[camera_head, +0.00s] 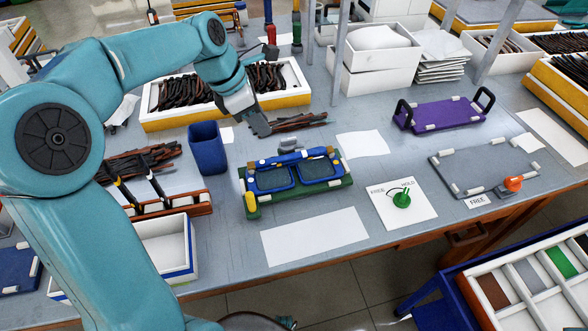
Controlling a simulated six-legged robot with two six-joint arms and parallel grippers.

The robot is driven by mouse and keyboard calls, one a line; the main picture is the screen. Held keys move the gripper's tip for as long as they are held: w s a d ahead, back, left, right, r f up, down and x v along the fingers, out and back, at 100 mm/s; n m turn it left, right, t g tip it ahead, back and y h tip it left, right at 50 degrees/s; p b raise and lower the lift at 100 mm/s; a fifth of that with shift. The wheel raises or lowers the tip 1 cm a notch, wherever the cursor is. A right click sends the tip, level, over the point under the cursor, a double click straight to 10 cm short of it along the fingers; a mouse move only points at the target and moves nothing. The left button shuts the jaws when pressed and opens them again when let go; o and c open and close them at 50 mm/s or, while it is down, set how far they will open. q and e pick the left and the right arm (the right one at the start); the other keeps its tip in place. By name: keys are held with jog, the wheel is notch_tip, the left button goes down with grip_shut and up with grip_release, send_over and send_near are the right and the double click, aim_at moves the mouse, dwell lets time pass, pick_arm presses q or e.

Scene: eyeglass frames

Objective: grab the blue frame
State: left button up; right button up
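The blue frame (297,173), shaped like eyeglasses with two lens rims, lies on a green fixture (303,202) near the middle of the table. A blue bar with small brown parts runs along its far edge, and a yellow-and-green knob stands at the fixture's left front corner. My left gripper (261,130) is above and behind the frame, slightly to its left, apart from it. It is seen from the side, so whether its fingers are open is unclear. Nothing shows held in it. My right gripper is out of view.
A dark blue cup (207,148) stands left of the fixture. Trays of dark frames (283,103) lie behind. A purple fixture (440,114), a grey plate (478,168) and a FREE/HOLD dial card (383,210) are to the right. White paper (315,236) lies in front.

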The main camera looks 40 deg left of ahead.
pick_arm(q)
jog(key=b, duration=0.1)
send_over(287, 156)
jog(key=s+a, duration=0.2)
jog(key=s, duration=0.1)
jog(key=f, duration=0.6)
jog(key=shift+w+d+f, duration=0.2)
jog(key=shift+w+f, duration=0.05)
jog(key=shift+f, duration=0.1)
jog(key=b+x, duration=0.1)
jog(key=x, duration=0.5)
jog(key=shift+w+r, duration=0.1)
jog(key=shift+w, duration=0.1)
jog(key=shift+s, duration=0.1)
jog(key=shift+c, duration=0.3)
grip_shut()
